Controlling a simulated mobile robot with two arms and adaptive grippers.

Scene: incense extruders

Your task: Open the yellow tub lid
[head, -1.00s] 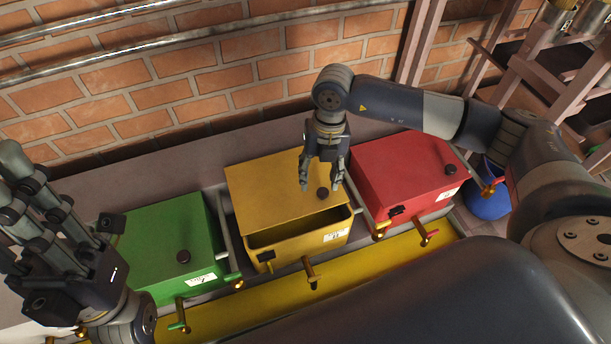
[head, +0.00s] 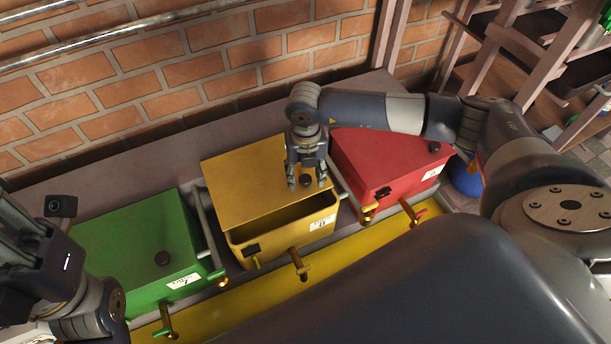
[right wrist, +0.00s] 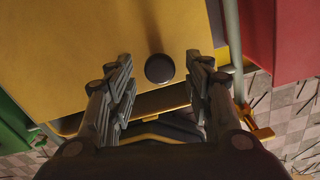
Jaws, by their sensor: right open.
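The yellow tub (head: 280,243) stands between the green and red tubs. Its yellow lid (head: 243,175) is partly open: a dark gap shows along the tub's front. A round dark knob (head: 306,180) sits near the lid's front right. My right gripper (head: 306,184) is open just above the lid, with its fingers on either side of the knob. In the right wrist view, the knob (right wrist: 159,69) lies between the spread fingers (right wrist: 160,84), apart from both. My left gripper (head: 40,245) is at the left edge, away from the yellow tub, its fingers partly cut off.
The green tub (head: 125,240) and red tub (head: 385,160) have closed lids with dark knobs. Taps stick out at the front, including the yellow tub's tap (head: 298,264). A yellow ledge (head: 260,295) runs below. A brick wall (head: 200,80) stands behind; a blue container (head: 465,178) is at right.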

